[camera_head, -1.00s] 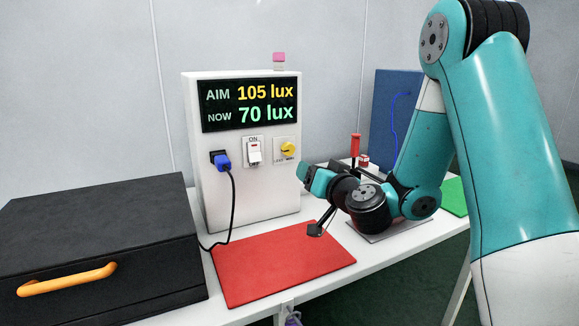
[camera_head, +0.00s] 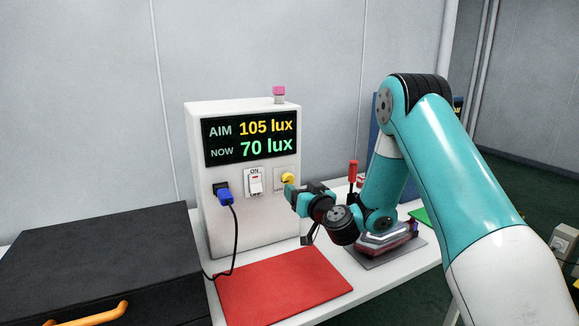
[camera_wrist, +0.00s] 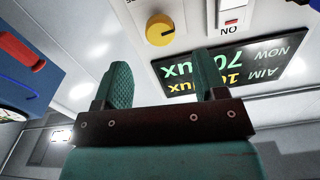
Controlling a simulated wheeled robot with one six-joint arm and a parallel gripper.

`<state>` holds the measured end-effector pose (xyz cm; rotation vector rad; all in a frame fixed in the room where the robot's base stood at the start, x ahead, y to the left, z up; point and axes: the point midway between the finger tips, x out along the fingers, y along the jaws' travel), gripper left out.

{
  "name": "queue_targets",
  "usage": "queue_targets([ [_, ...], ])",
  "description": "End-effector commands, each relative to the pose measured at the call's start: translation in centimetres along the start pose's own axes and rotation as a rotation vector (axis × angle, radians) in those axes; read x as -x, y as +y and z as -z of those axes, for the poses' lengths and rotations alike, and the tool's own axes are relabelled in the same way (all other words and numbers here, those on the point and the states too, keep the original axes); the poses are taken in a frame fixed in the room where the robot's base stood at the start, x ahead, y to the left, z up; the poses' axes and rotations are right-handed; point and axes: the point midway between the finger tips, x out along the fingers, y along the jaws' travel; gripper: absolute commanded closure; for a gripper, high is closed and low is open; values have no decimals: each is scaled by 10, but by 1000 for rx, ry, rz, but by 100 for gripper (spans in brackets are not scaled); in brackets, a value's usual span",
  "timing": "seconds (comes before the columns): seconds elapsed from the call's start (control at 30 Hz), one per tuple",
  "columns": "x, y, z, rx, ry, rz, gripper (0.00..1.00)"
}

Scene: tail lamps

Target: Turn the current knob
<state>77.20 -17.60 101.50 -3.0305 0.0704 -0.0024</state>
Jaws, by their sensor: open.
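The yellow current knob (camera_head: 288,178) is on the front of the white box (camera_head: 230,240), right of the ON switch (camera_head: 254,182). The display (camera_head: 250,140) reads AIM 105 lux and NOW 70 lux. My gripper (camera_head: 292,190) is just in front of the box, close to the knob and slightly below it. In the wrist view the knob (camera_wrist: 160,29) shows ahead, beyond and roughly between the two open fingers (camera_wrist: 162,80). The fingers appear apart from the knob. The wrist picture is turned upside down. Nothing is held.
A blue plug (camera_head: 224,192) with a black cable sits in the box's left side. A red mat (camera_head: 285,285) lies in front. A lamp (camera_head: 390,238) rests on a grey mat to the right. A black case (camera_head: 100,255) stands at left. A red-handled tool (camera_head: 352,172) stands behind my arm.

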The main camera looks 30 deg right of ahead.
Motion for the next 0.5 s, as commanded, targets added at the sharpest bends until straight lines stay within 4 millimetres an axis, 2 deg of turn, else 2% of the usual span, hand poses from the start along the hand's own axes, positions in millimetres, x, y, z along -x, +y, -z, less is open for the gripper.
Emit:
queue_targets([
  [0.03, -7, -2, 8, 0, -1, 2, 35],
  [0.5, -65, -1, 4, 1, 0, 3, 35],
])
